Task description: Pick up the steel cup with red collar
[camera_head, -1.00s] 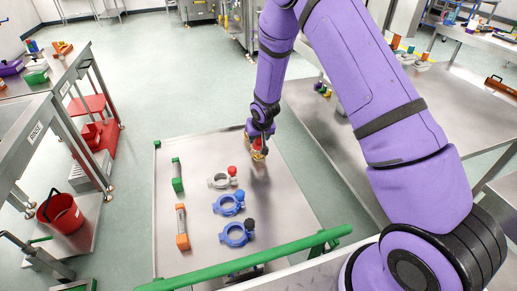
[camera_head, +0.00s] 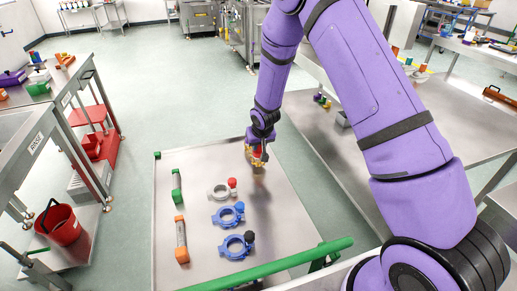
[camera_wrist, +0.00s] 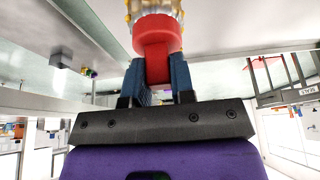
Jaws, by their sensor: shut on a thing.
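The steel cup with red collar (camera_wrist: 157,35) shows at the top of the wrist view, cut off by the frame's edge. Its red part sits between the two blue-grey fingers of my gripper (camera_wrist: 159,80), which is shut on it. In the head view my gripper (camera_head: 257,150) is over the far part of the steel cart top, with the cup (camera_head: 258,160) small and partly hidden beneath it. The cup appears raised a little above the cart top, with a blurred reflection below.
The cart top (camera_head: 205,160) also bears a grey clamp (camera_head: 219,192), two blue clamps (camera_head: 227,216) (camera_head: 236,246), a green-ended bar (camera_head: 176,186) and an orange-ended bar (camera_head: 181,240). A green rail (camera_head: 270,268) edges its near side. A steel table (camera_head: 400,120) stands to the right.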

